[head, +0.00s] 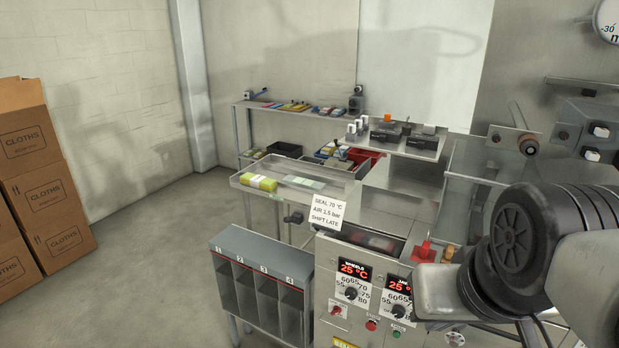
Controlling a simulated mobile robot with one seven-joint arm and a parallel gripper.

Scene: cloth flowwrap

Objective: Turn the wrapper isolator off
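The wrapper machine's control panel (365,290) stands at the lower middle, with two red displays reading 25 °C and a round dial under each. A small red switch (336,310) sits under the left dial, and a red button (371,325) and a green button (396,333) are to its right. A red knob-like part (424,251) stands on top of the machine, partly hidden. I cannot tell which control is the isolator, or its position. My arm covers the lower right, over the machine's right side; no gripper fingers can be made out.
A grey bin unit (262,249) with numbered slots stands left of the panel. A sign (328,214) reads seal 70 °C, air 1.5 bar. Shelves (290,112) with cloths stand behind. Cardboard cartons (37,192) are stacked at left; the floor (150,270) between is clear.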

